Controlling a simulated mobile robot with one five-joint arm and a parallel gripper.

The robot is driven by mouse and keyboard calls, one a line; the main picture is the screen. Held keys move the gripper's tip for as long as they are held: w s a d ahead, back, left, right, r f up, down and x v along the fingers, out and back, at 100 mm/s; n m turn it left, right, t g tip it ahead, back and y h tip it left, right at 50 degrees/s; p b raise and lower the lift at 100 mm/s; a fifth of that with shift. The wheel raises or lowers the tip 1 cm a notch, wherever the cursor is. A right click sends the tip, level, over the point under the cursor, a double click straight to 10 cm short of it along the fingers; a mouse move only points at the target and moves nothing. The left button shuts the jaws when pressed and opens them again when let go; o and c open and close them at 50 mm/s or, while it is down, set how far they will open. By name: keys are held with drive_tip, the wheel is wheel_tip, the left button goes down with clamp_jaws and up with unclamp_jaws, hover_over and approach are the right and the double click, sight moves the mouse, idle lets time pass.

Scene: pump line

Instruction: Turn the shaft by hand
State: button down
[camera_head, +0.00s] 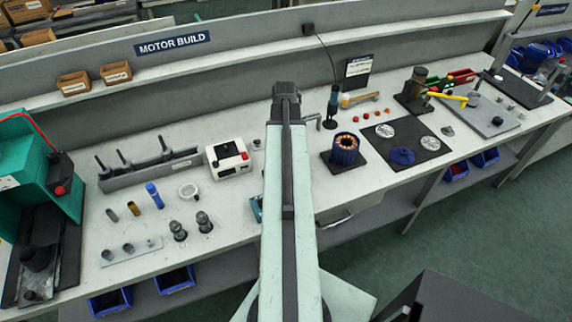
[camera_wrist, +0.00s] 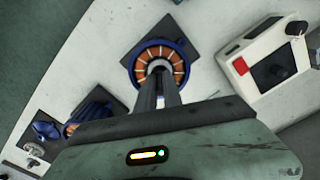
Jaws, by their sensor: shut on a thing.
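In the wrist view a motor (camera_wrist: 179,54) with a blue housing and a ring of copper windings stands on a dark plate. My gripper (camera_wrist: 157,76) reaches into the middle of this ring. Its two dark fingers are close together and shut on the shaft at the centre. The fingers hide most of the shaft, and a pale grey round part shows just beyond their tips. How far the shaft is turned cannot be seen. In the head view my arm covers this motor and my gripper.
A white box with a red button (camera_wrist: 242,66) stands close beside the motor; it also shows in the head view (camera_head: 228,158). Another blue wound motor part (camera_head: 345,150) stands on the other side. Several tools and parts lie along the bench.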

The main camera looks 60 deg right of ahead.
drive_tip(key=m, duration=0.3)
drive_tip(key=shift+m, duration=0.4)
drive_tip(key=c, duration=1.4)
unclamp_jaws()
drive_tip(key=shift+m, duration=0.3)
drive_tip(key=shift+c, duration=0.6)
wheel_tip(320, 180, up, 6)
drive_tip(key=p, duration=0.6)
drive_tip(key=shift+r, duration=0.15)
